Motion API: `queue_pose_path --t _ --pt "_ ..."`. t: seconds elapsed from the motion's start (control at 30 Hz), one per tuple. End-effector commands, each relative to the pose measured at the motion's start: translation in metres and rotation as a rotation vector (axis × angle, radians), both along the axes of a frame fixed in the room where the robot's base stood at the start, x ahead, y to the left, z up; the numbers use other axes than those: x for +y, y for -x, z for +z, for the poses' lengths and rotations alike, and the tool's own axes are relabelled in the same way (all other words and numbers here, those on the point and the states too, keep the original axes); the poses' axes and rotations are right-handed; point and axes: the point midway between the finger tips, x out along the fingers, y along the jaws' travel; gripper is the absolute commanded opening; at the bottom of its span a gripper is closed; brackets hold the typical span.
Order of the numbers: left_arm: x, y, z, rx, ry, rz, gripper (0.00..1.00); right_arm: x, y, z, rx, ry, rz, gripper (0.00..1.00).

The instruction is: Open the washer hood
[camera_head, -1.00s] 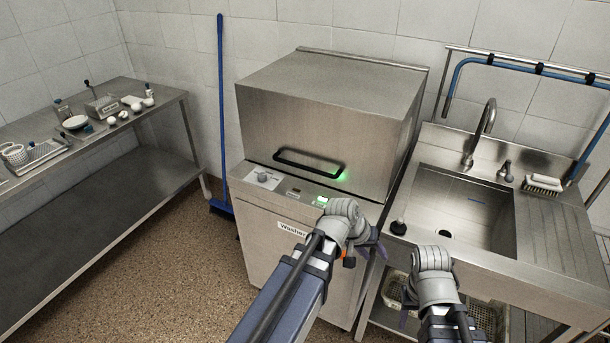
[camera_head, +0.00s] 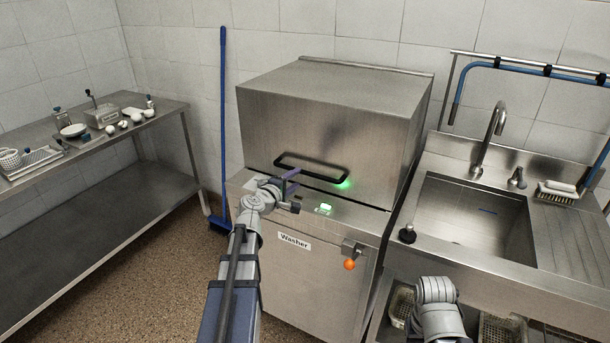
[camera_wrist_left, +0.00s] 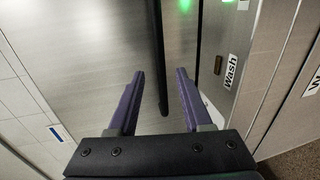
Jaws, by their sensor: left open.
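The washer hood (camera_head: 330,120) is a large steel box, and it is down on the washer body (camera_head: 300,290). Its black bar handle (camera_head: 318,169) runs across the lower front. My left gripper (camera_head: 289,183) is at the left part of the handle, in front of the hood. In the left wrist view, the open purple fingers of the left gripper (camera_wrist_left: 158,90) stand either side of the handle bar (camera_wrist_left: 155,45). I cannot tell whether they touch it. My right arm shows at the bottom right of the head view; its fingers cannot be made out.
A green light (camera_head: 325,208) glows on the washer's panel. An orange knob (camera_head: 349,265) sticks out from the front. A sink (camera_head: 475,215) stands close on the right, a steel table (camera_head: 110,150) on the left. A blue-handled broom (camera_head: 223,120) leans at the wall.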

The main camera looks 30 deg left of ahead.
Motion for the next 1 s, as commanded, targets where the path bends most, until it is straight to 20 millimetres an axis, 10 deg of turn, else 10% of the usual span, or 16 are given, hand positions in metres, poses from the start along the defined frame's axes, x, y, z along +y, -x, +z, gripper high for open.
queue_pose_path --t 0.43,0.77,1.0 --pt "-0.002 -0.063 -0.014 0.001 -0.001 -0.003 0.50 0.000 0.000 -0.013 0.000 0.000 0.000 0.50" --pt "-0.003 -0.070 -0.014 0.001 -0.002 -0.002 0.50 0.000 0.000 -0.014 0.000 0.000 0.000 0.50" --pt "-0.003 -0.070 -0.014 0.001 -0.002 -0.002 0.26 0.000 0.000 -0.014 0.000 0.000 0.000 0.50"
